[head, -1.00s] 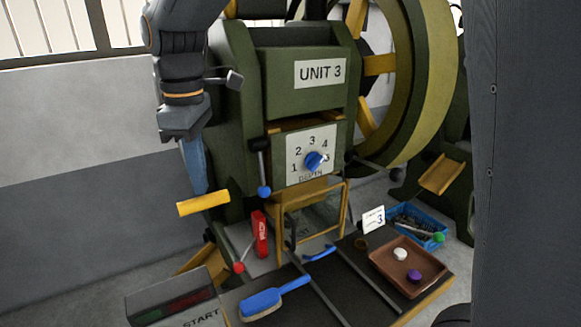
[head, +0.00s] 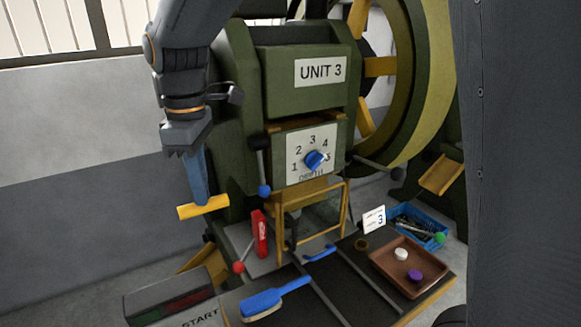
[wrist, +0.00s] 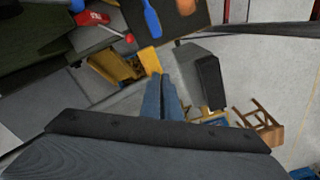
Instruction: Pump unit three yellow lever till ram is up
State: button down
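The green press marked UNIT 3 (head: 320,70) stands in the middle of the head view. The yellow lever bar (head: 203,207) sticks out low at its left side, tilted slightly up to the right. My gripper (head: 203,196) comes down from above, and its blue fingers meet the bar. In the wrist view, the fingers (wrist: 160,95) lie close together with their tips at the yellow bar (wrist: 149,58); they look shut on it. The ram is not clearly seen behind the yellow guard frame (head: 310,192).
A dial with a blue knob (head: 315,160) and a blue-tipped lever (head: 263,175) are right of my arm. A red-ball lever (head: 239,266), blue brush (head: 270,300), brown tray (head: 395,258) and blue bin (head: 428,225) are on or near the bench. A dark panel (head: 520,160) blocks the right.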

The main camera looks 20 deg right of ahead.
jog(key=shift+d+f, duration=0.1)
jog(key=shift+f, duration=0.1)
jog(key=shift+w+a+f+b, duration=0.1)
jog(key=shift+w+f+b, duration=0.25)
jog(key=shift+f, duration=0.55)
jog(key=shift+w+a+f+b, duration=0.1)
jog(key=shift+w+f+b, duration=0.25)
jog(key=shift+f, duration=0.5)
jog(key=shift+w+a+f+b, duration=0.1)
jog(key=shift+w+f+b, duration=0.25)
jog(key=shift+f, duration=0.55)
jog(key=shift+s+d, duration=0.1)
